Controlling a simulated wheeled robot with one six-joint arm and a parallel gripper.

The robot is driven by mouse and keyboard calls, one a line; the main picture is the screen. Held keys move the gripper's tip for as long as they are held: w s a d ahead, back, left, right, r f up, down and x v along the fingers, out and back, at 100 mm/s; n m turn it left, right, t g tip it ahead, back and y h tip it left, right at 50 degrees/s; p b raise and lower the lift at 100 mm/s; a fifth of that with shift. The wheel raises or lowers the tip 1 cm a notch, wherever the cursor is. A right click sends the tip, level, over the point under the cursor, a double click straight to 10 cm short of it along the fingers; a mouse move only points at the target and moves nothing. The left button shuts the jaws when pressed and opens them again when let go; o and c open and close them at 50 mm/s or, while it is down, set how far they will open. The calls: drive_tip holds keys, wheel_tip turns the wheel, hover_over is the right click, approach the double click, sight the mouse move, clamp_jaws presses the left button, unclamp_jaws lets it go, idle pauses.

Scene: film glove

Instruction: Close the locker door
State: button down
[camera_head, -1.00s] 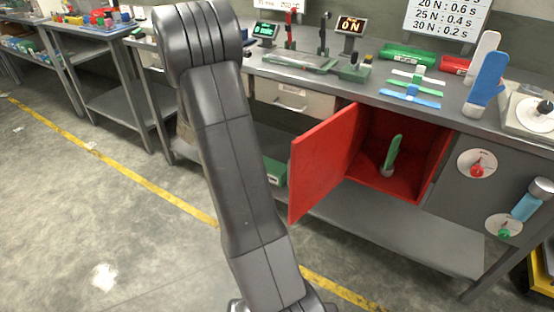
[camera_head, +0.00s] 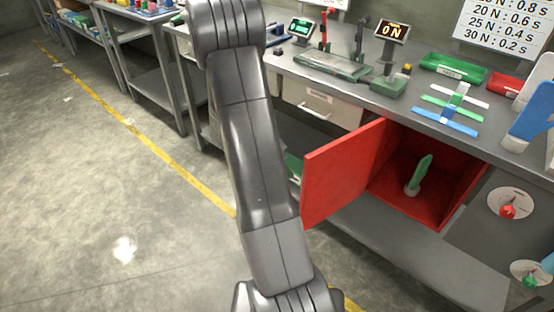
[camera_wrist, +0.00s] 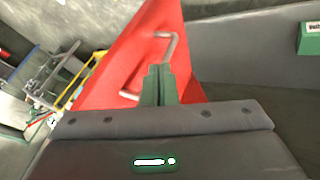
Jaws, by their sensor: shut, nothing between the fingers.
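The red locker door (camera_head: 341,172) stands open, swung out to the left of the red locker (camera_head: 441,213) under the bench. A green upright object with a pale base (camera_head: 418,176) stands inside the locker. In the wrist view the door's outer face (camera_wrist: 115,75) fills the middle, with a pale bar handle (camera_wrist: 152,62) on it. My gripper (camera_wrist: 160,72) is shut and empty, its green fingertips pointing at the door close to the handle. I cannot tell whether they touch it. In the head view my gripper is out of sight.
The bench top (camera_head: 330,85) holds a green tray (camera_head: 453,68), coloured strips (camera_head: 452,108) and small displays (camera_head: 391,31). Dials (camera_head: 508,204) sit on the panel right of the locker. A pale drawer (camera_head: 321,103) is left of it. The floor (camera_head: 90,190) at left is open.

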drive_tip(key=s+d, duration=0.1)
drive_tip(key=s+d+f, duration=0.1)
drive_tip(key=s+d, duration=0.1)
drive_tip(key=d, duration=0.1)
drive_tip(key=shift+s+f, duration=0.15)
drive_tip(key=shift+f, duration=0.2)
